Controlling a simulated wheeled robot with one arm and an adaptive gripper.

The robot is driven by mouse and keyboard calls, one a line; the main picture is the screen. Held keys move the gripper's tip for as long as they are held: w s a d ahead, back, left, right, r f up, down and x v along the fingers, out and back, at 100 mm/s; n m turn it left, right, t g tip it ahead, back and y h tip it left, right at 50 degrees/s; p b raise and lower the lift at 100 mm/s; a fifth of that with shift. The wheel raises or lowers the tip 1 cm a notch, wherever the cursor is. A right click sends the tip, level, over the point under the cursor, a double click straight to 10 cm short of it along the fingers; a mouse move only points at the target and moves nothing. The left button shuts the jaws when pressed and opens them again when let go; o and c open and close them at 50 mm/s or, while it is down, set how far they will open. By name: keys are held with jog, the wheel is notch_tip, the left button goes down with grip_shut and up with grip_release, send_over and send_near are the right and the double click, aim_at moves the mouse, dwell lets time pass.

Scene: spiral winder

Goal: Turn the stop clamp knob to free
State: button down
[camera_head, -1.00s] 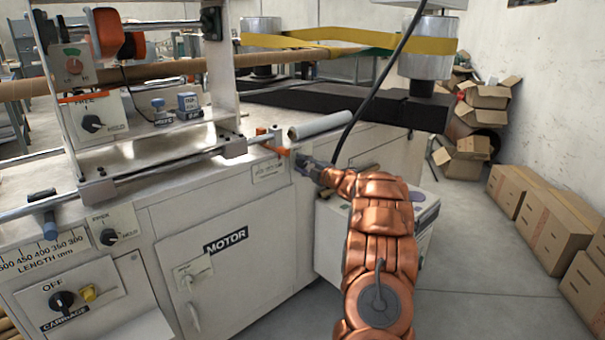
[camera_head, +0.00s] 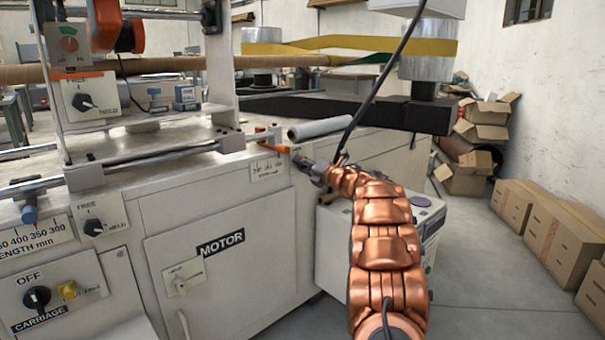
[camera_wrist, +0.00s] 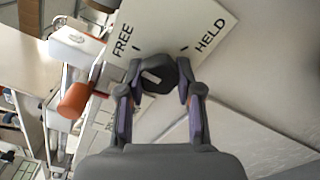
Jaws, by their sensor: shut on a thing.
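A dark faceted knob (camera_wrist: 163,74) with a short white mark stands on a white plate (camera_wrist: 180,22) reading FREE at left and HELD at right in the wrist view. The white mark slants across the knob; which label it points to is unclear. My gripper (camera_wrist: 156,85) is shut on this knob, one finger on each side. In the head view my gripper (camera_head: 306,165) is at the winder's front corner, beside an orange lever (camera_head: 264,138). There the knob is hidden behind my gripper.
Two other FREE/HELD knobs sit on the winder, one upper (camera_head: 82,102) and one lower left (camera_head: 93,227). A black cable (camera_head: 375,85) hangs near my wrist. Cardboard boxes (camera_head: 535,215) line the right wall.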

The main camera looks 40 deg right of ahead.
jog(key=shift+w+a+n+b, duration=0.1)
jog(key=shift+n+b, duration=0.2)
jog(key=shift+n, duration=0.2)
jog(key=c, duration=0.7)
grip_release()
jog(key=shift+c, duration=0.2)
jog(key=shift+s, duration=0.2)
jog(key=s, duration=1.1)
jog(key=shift+s, duration=0.35)
